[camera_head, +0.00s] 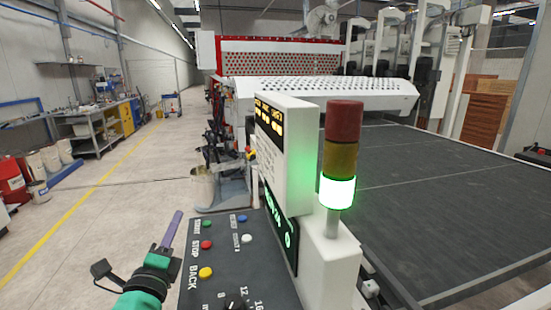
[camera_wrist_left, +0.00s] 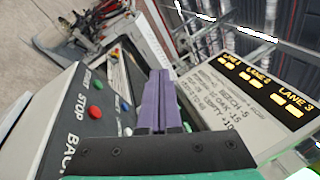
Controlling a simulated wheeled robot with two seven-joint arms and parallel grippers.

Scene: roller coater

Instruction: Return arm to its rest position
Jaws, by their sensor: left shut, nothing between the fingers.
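My left gripper (camera_head: 176,216) is at the lower left of the head view, just left of the control panel (camera_head: 217,262), with its purple fingers pointing up. In the left wrist view its two purple fingers (camera_wrist_left: 160,76) are together, with nothing between them. The panel carries green, red, yellow, blue and white buttons and a dial. In the wrist view the red button (camera_wrist_left: 95,112) and the panel lie left of the fingers. The fingers look apart from the buttons. My right gripper is not in view.
A white display box (camera_head: 285,150) and a signal tower (camera_head: 340,155) with its green light lit stand right of the panel. A wide dark conveyor (camera_head: 440,190) fills the right. A bucket (camera_head: 202,187) stands behind the panel. The floor at left is open.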

